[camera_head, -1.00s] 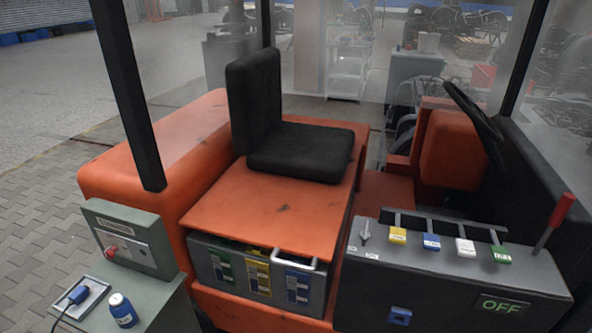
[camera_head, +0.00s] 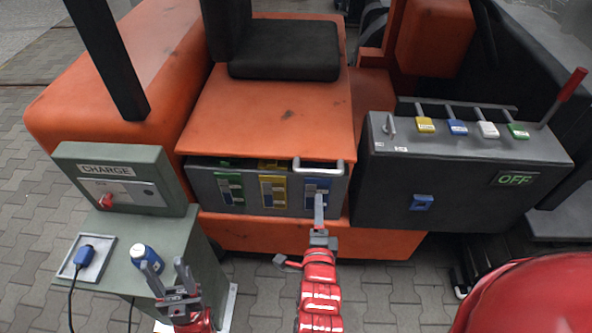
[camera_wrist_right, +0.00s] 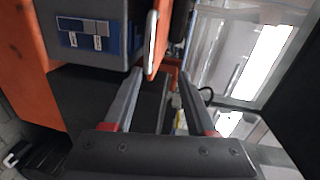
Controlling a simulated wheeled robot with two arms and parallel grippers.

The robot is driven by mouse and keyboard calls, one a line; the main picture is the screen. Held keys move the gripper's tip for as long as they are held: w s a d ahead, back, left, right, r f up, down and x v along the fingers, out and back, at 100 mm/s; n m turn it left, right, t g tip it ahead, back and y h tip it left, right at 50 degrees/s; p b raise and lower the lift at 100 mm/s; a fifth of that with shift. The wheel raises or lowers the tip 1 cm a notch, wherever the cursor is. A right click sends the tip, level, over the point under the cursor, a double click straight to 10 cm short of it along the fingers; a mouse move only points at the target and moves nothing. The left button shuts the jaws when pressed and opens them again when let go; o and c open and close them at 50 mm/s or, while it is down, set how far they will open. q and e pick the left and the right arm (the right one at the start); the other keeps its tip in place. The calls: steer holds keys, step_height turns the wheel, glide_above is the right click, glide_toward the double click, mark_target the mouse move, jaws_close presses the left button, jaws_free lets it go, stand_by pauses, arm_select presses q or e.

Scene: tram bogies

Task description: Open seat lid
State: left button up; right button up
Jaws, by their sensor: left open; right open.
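The orange seat lid (camera_head: 265,110), with the black seat (camera_head: 284,62) on it, lies down over a grey box (camera_head: 232,198). A narrow dark gap shows under its front edge. A pale handle (camera_head: 318,165) sits at the lid's front right corner. My right gripper (camera_head: 319,205) is open in front of the box, just below the handle. In the right wrist view the handle (camera_wrist_right: 151,44) stands just beyond the open fingertips (camera_wrist_right: 159,76), nearer the left finger; no contact shows.
A green-grey charge stand (camera_head: 118,180) is at the left, with a blue plug (camera_head: 85,255) on a plate. A dark control console (camera_head: 470,150) with coloured levers and an OFF display stands right of the box. Paved floor (camera_head: 390,300) lies in front.

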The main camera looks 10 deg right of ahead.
steer(key=f, duration=0.2)
steer(key=b, duration=0.5)
glide_toward(321, 174)
steer(key=shift+m+g, duration=0.3)
steer(key=p+x, duration=0.1)
steer(key=x, duration=0.4)
steer(key=p+x, duration=0.1)
steer(key=x, duration=0.4)
steer(key=shift+a+r, duration=0.1)
steer(key=shift+r, duration=0.15)
steer(key=shift+w+d+f, duration=0.2)
steer(key=shift+w, duration=0.3)
jaws_close()
